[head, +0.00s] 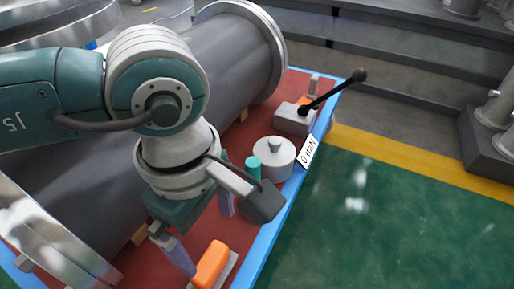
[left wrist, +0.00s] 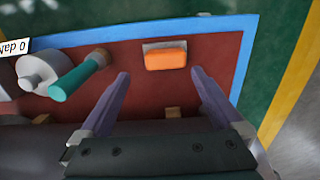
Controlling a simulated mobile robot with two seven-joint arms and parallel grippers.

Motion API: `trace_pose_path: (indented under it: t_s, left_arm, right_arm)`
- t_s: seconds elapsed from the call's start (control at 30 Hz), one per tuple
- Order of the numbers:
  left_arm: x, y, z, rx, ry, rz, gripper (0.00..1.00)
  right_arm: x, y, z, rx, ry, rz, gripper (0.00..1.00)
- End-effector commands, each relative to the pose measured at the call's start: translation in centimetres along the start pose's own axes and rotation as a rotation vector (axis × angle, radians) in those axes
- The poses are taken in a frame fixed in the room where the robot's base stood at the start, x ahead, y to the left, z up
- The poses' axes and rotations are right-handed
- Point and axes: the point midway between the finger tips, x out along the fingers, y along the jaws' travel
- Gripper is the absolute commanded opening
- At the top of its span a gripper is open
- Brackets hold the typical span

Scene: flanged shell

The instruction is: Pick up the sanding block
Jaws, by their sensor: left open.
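The sanding block, an orange block on a pale grey base, lies on the red table top near its front edge in the head view (head: 211,264). It also shows in the left wrist view (left wrist: 165,58), ahead of and between the fingertips. My left gripper (head: 208,242) points down at the table beside the block, its two purple fingers spread apart. In the left wrist view the gripper (left wrist: 161,73) is open, with nothing between its fingers. The block looks apart from both fingers. My right gripper is in neither view.
A teal-handled tool (left wrist: 78,76) and a grey knobbed cylinder (head: 274,158) stand near the left gripper. A grey box with a black lever (head: 294,119) is farther back. The large flanged shell (head: 236,55) lies along the table. The blue-edged table borders green floor (head: 385,215).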

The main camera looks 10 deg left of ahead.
Motion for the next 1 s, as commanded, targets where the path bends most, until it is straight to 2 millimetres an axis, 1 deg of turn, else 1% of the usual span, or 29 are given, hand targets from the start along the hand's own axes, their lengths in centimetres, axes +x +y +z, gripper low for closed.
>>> trace_pose_path:
  t_s: [0.03,0.07,0.17,0.3,0.5,0.57,0.7,0.8,1.0]
  left_arm:
    - [0.7,0.0,-0.4,0.002,0.014,-0.004,1.0]
    - [0.9,-0.1,-0.5,0.003,0.019,-0.005,1.0]
    - [2.1,-0.1,-0.5,0.005,0.02,-0.006,1.0]
    - [4.4,-0.1,-0.4,0.003,0.016,-0.005,1.0]
    - [5.9,0.0,-0.5,0.004,0.016,-0.004,1.0]
    - [6.7,0.0,-0.5,0.003,0.015,-0.004,1.0]
    - [8.9,0.1,-0.4,0.003,0.013,-0.004,1.0]
    - [10.2,0.1,-0.5,0.003,0.014,-0.005,1.0]
    - [10.0,0.1,-0.5,0.003,0.014,-0.004,1.0]
  right_arm:
    - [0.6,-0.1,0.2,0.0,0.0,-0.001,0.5]
    - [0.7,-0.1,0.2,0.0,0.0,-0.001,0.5]
    - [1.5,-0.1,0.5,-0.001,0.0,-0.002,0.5]
    - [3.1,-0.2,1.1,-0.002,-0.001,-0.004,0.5]
    - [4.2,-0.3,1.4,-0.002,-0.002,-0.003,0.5]
    - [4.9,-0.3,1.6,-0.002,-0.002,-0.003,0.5]
    - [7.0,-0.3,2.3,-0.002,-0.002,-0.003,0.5]
    - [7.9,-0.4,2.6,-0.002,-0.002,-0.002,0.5]
    - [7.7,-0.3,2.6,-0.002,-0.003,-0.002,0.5]
